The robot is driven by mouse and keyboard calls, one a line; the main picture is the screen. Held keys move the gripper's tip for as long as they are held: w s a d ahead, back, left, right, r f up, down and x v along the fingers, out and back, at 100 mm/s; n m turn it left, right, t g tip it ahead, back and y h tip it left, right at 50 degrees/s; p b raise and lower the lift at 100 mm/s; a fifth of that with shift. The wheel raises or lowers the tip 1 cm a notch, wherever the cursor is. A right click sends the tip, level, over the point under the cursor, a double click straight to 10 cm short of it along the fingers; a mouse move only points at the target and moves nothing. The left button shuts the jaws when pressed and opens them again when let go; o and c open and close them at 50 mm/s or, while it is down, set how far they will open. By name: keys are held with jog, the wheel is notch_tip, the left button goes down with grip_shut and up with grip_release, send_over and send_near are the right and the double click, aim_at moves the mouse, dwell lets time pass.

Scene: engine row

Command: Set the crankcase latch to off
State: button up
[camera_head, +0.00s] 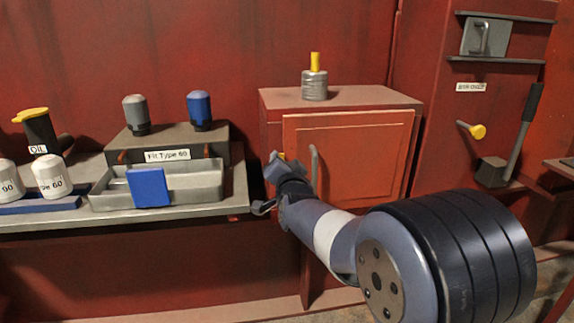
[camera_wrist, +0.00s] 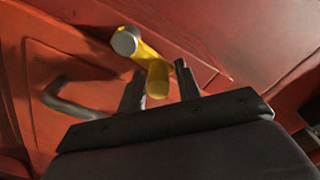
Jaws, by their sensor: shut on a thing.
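The crankcase latch is a small yellow lever with a grey round end. In the wrist view the latch (camera_wrist: 150,63) slants down from its grey end at upper left, and its lower end lies between my two dark fingers. My gripper (camera_wrist: 159,75) is shut on the latch there. In the head view my gripper (camera_head: 276,165) is at the left edge of the red cabinet door (camera_head: 360,158), and only a small bit of yellow shows beside it. My gripper and arm hide most of the latch in that view. The door looks closed.
A grey door handle (camera_head: 314,168) stands close to the right of my gripper. A bench (camera_head: 222,209) at left carries a grey tray (camera_head: 207,190) with a blue block (camera_head: 149,187). A black-handled lever (camera_head: 523,130) is at right.

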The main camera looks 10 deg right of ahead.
jog(key=shift+a+n, duration=0.55)
jog(key=shift+n, duration=0.45)
jog(key=shift+f, duration=0.15)
jog(key=o, duration=0.7)
jog(key=shift+a, duration=0.1)
jog(key=shift+s+p, duration=0.3)
jog(key=s+p, duration=0.1)
jog(key=s, duration=0.9)
jog(key=shift+s, duration=0.1)
